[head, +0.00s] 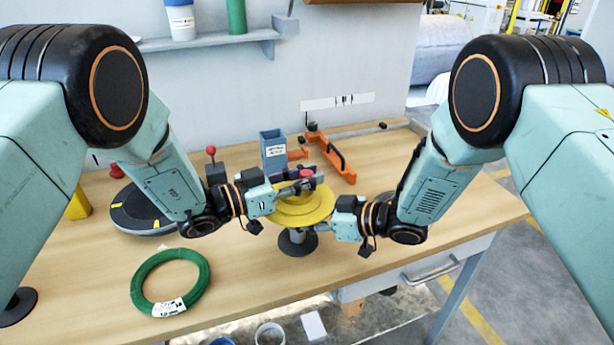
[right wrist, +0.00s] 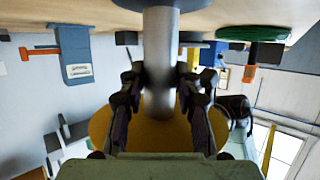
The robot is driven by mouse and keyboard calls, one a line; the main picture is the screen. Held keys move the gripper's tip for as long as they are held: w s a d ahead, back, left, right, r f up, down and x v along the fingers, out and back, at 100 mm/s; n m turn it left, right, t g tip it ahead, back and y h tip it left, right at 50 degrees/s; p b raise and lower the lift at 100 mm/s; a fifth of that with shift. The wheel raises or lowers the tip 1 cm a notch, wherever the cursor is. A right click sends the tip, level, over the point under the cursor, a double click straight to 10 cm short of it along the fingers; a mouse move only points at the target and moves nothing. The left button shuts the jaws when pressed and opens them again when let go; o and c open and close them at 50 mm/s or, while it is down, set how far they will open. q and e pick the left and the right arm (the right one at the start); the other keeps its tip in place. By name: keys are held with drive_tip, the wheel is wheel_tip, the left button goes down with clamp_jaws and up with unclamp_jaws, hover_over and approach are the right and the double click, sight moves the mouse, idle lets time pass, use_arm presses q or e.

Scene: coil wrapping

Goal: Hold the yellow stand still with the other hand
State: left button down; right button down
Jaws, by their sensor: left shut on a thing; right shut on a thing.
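The yellow stand (head: 311,214) has round yellow discs on a grey post with a dark round base (head: 298,243), upright on the table's front part. My right gripper (head: 318,228) comes in from the right, below the discs. In the right wrist view, its fingers (right wrist: 160,88) are shut on the grey post (right wrist: 160,50), with the yellow disc (right wrist: 103,127) behind them. My left gripper (head: 302,184) is above the discs, shut on a small red knob (head: 307,173); its fingers partly hide the contact.
A green coil (head: 171,283) lies at the front left. A dark round turntable (head: 137,213) is behind it. A blue-grey box (head: 273,148) and an orange tool (head: 337,157) are at the back. The table's right side is clear.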

use_arm(q)
drive_tip(key=shift+n+t+y, duration=1.1)
drive_tip(key=shift+n+t, duration=0.2)
drive_tip(key=shift+t, duration=0.5)
drive_tip(key=shift+n+t+y, duration=0.8)
drive_tip(key=shift+t+y, duration=0.1)
drive_tip(key=c, duration=1.1)
unclamp_jaws()
drive_tip(key=shift+m+g+h, duration=0.4)
drive_tip(key=shift+g+h, duration=0.1)
drive_tip(key=shift+m+g+h, duration=0.9)
drive_tip(key=shift+m+g, duration=0.2)
drive_tip(key=shift+g, duration=0.35)
drive_tip(key=shift+m+g+h, duration=0.9)
drive_tip(key=shift+m+g, duration=0.2)
drive_tip(key=shift+g, duration=0.35)
drive_tip(key=shift+m+g+h, duration=0.3)
drive_tip(key=shift+m+g, duration=1.05)
drive_tip(key=shift+g, duration=0.65)
drive_tip(key=shift+m+g+h, duration=0.3)
drive_tip(key=shift+m+g, duration=1.05)
drive_tip(key=shift+g, duration=0.65)
drive_tip(key=shift+g, duration=0.3)
drive_tip(key=a, duration=0.4)
drive_tip(key=w+a, duration=0.1)
drive_tip(key=a, duration=0.7)
drive_tip(key=shift+w, duration=0.15)
drive_tip(key=shift+c, duration=0.2)
